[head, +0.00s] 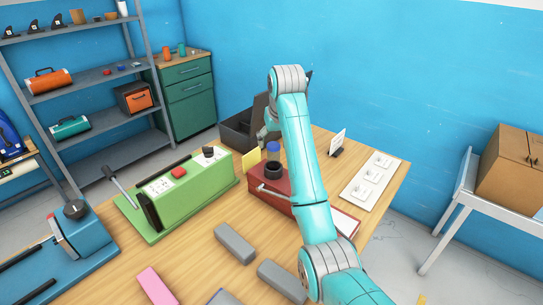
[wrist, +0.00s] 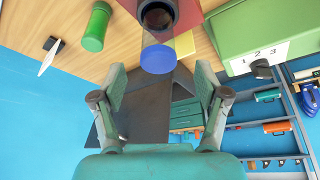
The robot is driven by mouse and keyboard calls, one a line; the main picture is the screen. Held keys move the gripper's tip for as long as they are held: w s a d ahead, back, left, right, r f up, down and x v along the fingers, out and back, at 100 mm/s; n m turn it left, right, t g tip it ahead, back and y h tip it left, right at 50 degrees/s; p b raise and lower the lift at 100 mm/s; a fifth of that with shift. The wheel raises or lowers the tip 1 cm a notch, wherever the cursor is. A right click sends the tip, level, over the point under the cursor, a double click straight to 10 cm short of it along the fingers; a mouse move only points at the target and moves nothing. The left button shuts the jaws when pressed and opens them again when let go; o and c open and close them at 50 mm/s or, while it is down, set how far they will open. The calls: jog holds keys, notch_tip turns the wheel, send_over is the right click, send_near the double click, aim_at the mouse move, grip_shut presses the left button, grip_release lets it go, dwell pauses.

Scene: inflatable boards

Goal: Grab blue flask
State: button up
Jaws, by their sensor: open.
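A blue flask (head: 273,147) shows in the head view as a small blue top behind the red box; its lower part is hidden. In the wrist view, its round blue end (wrist: 158,60) lies just ahead of the fingertips, roughly centred between them. My gripper (wrist: 160,82) is open, with nothing between its two fingers. In the head view my gripper (head: 267,135) is partly hidden by my arm, close to the blue flask. I cannot tell whether a finger touches it.
The red box (head: 262,186) with a black ring, the green machine (head: 183,190), a dark open bin (head: 237,131) and a white card (head: 338,140) surround the spot. A white panel (head: 368,180) lies right.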

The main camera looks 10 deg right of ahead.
aim_at(273, 155)
jog(key=shift+x, duration=4.35)
jog(key=shift+s+d, duration=0.1)
jog(key=shift+s, duration=0.1)
jog(key=c, duration=1.3)
